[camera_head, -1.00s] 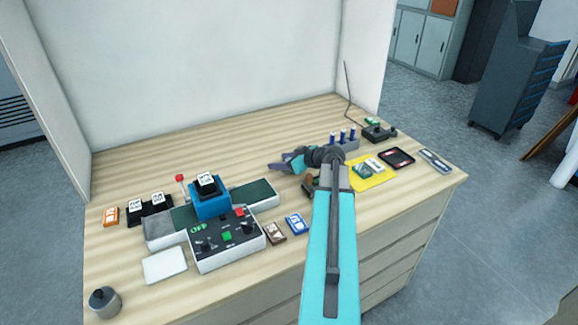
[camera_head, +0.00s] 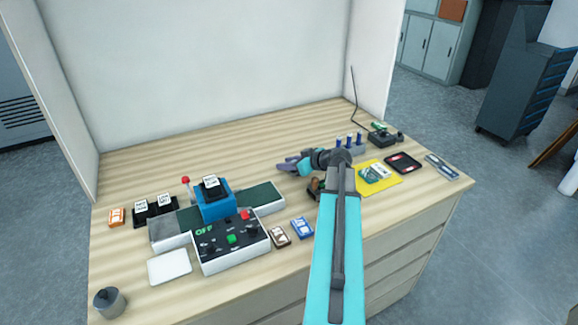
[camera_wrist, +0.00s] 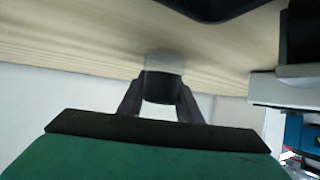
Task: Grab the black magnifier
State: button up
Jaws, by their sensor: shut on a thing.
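In the wrist view, my gripper (camera_wrist: 160,92) has its two dark fingers shut on a small dark round thing with a paler, see-through-looking end, the black magnifier (camera_wrist: 163,82). It sits between the fingertips. In the head view, my gripper (camera_head: 288,166) is low over the back middle of the workbench, right of the laminating machine. The magnifier cannot be made out there, as the gripper and wrist cover it. Whether it touches the bench is not clear.
The blue-topped machine (camera_head: 213,203) with its control box (camera_head: 230,245) stands left of my arm. Blue-capped bottles (camera_head: 349,141), a yellow mat (camera_head: 383,182) and a black tray (camera_head: 403,163) lie to the right. A grey pot (camera_head: 109,302) stands front left. The back of the bench is clear.

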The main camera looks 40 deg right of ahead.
notch_tip(320, 180, up, 10)
jog(key=b, duration=0.2)
jog(key=shift+f, duration=0.25)
dwell(0.7)
jog(key=shift+r, duration=0.15)
